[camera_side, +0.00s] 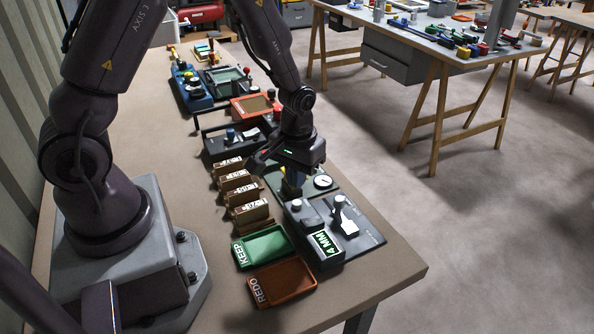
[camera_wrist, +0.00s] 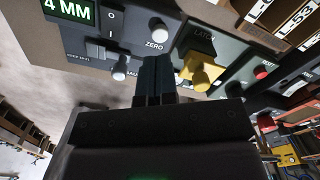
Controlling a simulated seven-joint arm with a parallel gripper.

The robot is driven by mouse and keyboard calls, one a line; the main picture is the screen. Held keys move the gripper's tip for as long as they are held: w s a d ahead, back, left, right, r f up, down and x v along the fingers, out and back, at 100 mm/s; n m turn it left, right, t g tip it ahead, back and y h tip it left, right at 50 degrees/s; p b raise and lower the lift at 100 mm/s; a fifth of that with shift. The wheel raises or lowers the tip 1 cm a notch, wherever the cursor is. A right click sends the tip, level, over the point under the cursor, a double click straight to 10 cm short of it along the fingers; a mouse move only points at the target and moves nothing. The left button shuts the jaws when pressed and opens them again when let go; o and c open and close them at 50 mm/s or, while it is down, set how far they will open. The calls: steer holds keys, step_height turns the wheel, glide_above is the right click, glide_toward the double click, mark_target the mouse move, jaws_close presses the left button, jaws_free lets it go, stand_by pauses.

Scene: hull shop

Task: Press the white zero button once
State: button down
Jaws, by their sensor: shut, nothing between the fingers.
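The white zero button (camera_wrist: 158,29) is a round knob beside the word ZERO on a grey gauge box (camera_side: 316,262). In the side view the button (camera_side: 297,205) sits on the box's far left part and looks raised. My gripper (camera_wrist: 157,60) is shut and empty, its two dark fingers side by side. In the wrist view the fingertips lie just below the ZERO label, between the button and a yellow latch knob (camera_wrist: 204,72). In the side view my gripper (camera_side: 293,190) points down beyond the button. I see no contact; the height gap is unclear.
The box has a green "4 MM" display (camera_side: 325,244) and a second white-tipped control (camera_side: 340,201). A green KEEP tray (camera_side: 262,246) and an orange REDO tray (camera_side: 281,283) lie to its left.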

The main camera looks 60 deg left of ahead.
mark_target(297, 202)
steer(key=shift+f, duration=2.15)
steer(key=shift+f, duration=0.45)
steer(key=shift+r, duration=3)
